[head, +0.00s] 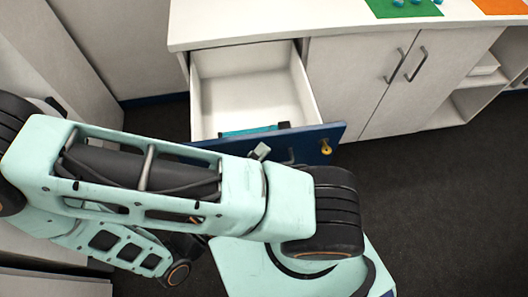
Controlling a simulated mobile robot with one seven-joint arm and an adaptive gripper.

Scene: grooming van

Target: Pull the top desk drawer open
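The top desk drawer (333,131) has a dark blue front and stands pulled out from under the white desk top (250,30). Its white inside (245,90) shows from above. A yellow lock or tag (326,146) is on the right part of its front. My pale green arm reaches across in front of the drawer and covers the lower left of its front. My gripper is mostly hidden behind the arm; a small grey piece (260,151) near the drawer front may be part of it. I cannot see its fingers or whether it touches the handle.
A teal thing with a dark end (250,130) lies at the front of the drawer. Right of it are cabinet doors with two metal handles (395,65) and open shelves (483,78). A green mat (400,8) and an orange mat (500,6) lie on top. Dark floor (450,200) is clear at right.

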